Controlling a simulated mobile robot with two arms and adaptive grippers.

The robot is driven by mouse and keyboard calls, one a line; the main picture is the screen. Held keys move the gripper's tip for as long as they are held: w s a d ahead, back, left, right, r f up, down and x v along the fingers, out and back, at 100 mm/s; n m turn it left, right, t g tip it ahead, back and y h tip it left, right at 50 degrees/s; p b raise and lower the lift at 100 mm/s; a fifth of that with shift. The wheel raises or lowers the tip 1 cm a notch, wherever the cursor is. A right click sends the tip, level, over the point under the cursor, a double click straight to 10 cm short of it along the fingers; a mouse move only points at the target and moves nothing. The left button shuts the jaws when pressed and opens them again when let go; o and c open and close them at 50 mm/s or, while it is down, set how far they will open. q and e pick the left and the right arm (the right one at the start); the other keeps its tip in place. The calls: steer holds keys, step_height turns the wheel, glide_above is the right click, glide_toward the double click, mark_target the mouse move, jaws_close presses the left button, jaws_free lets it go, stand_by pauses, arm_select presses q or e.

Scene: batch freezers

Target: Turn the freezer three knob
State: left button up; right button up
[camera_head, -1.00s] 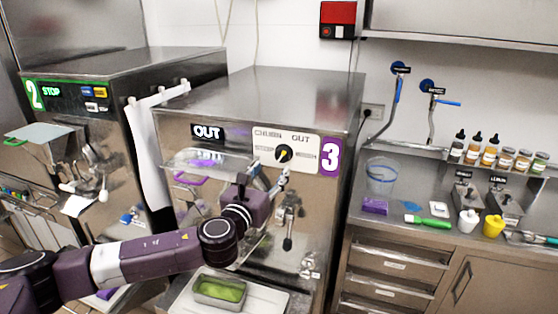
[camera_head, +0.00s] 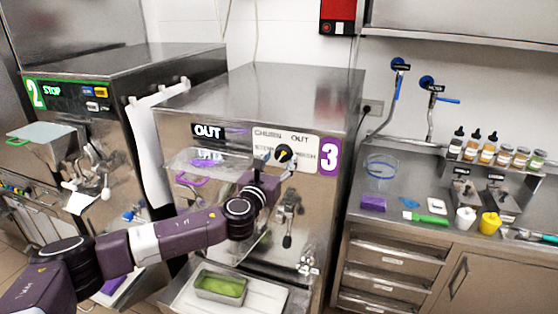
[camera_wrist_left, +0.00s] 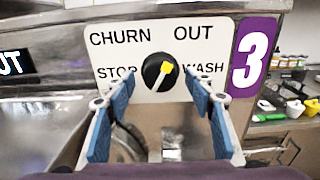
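The freezer three knob (camera_head: 284,153) is a round black dial with a yellow pointer, on a white label panel (camera_head: 262,139) beside a purple 3. In the left wrist view the knob (camera_wrist_left: 158,72) sits between the words CHURN, OUT, STOP and WASH, its yellow mark tilted to the upper right, towards OUT. My left gripper (camera_head: 281,166) is at the front of freezer three, just below the knob. In the left wrist view my left gripper (camera_wrist_left: 162,92) is open, with its blue-padded fingers on either side of the knob. I see no contact. My right gripper is out of view.
Freezer two (camera_head: 130,75) stands to the left. Below the knob are a black-handled lever (camera_head: 288,225) and a tray (camera_head: 262,296) with a green-filled pan (camera_head: 221,287). A steel counter (camera_head: 400,190) with bottles and cups is to the right.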

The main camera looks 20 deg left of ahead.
arm_select(q)
steer(key=c, duration=1.1)
